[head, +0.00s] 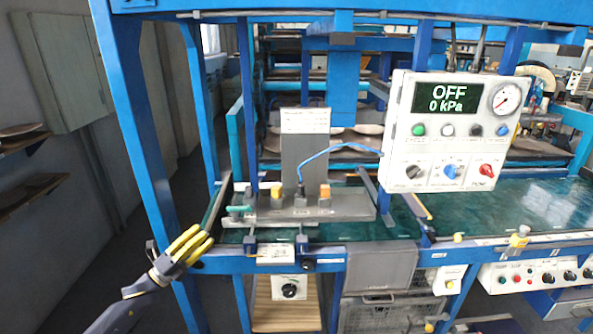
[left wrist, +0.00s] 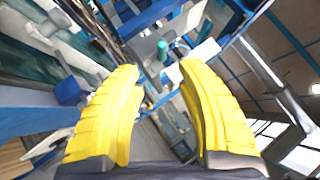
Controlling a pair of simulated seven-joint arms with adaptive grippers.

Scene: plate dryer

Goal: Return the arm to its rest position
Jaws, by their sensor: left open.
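My left gripper (head: 203,238) has yellow ribbed fingers and is at the lower left of the head view, beside the blue frame post. My dark forearm reaches up to it from the bottom left. In the left wrist view the two fingers (left wrist: 160,75) stand apart with nothing between them, so it is open and empty. My right gripper is in neither view.
A blue frame (head: 140,130) surrounds a green work surface (head: 480,205) carrying a grey fixture (head: 340,203) with a blue hose. A control panel (head: 450,130) reads OFF, 0 kPa. Wooden shelves (head: 30,190) stand at the left. The dark floor between them and the frame looks clear.

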